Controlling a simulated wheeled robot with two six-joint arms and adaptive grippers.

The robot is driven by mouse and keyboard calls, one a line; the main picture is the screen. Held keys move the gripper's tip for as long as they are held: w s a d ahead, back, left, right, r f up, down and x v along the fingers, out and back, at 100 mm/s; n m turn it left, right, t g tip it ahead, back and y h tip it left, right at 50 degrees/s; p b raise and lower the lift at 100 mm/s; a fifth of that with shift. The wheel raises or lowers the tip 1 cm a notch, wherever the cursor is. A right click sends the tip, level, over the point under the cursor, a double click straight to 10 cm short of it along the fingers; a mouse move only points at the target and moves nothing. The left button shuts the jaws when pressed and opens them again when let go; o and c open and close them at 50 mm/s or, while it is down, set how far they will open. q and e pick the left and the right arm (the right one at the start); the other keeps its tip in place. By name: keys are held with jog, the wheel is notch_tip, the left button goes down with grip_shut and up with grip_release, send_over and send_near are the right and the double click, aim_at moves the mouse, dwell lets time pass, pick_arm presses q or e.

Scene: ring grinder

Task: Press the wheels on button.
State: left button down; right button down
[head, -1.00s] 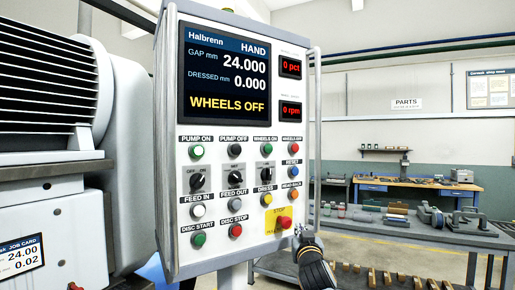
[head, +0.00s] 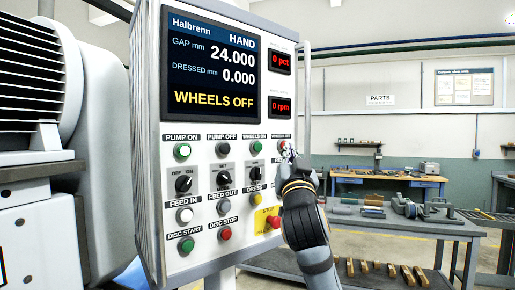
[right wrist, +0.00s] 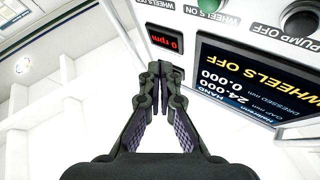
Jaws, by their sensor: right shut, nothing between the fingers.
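The green wheels on button (head: 256,147) is in the top button row of the control panel (head: 205,140). It also shows at the top edge of the right wrist view (right wrist: 208,4). My right gripper (head: 289,152) is shut and empty, its fingertips at the panel's right side just right of that button. It overlaps the red wheels off button (head: 283,144) and hides controls below it. In the right wrist view the shut fingertips (right wrist: 159,72) point toward the panel's edge; contact cannot be told. The screen (head: 214,72) reads WHEELS OFF. My left gripper is out of view.
A grey machine (head: 100,150) stands left of the panel. A workbench (head: 400,222) with parts is behind on the right.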

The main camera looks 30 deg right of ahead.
aim_at(257, 147)
jog(key=shift+w, duration=0.1)
jog(key=w, duration=0.3)
jog(key=w+p, duration=0.1)
jog(key=w, duration=0.2)
jog(key=w+a+p, duration=0.1)
jog(key=w, duration=0.1)
jog(key=shift+w+a, duration=0.1)
jog(key=shift+w, duration=0.3)
dwell(1.1)
jog(key=shift+w, duration=0.4)
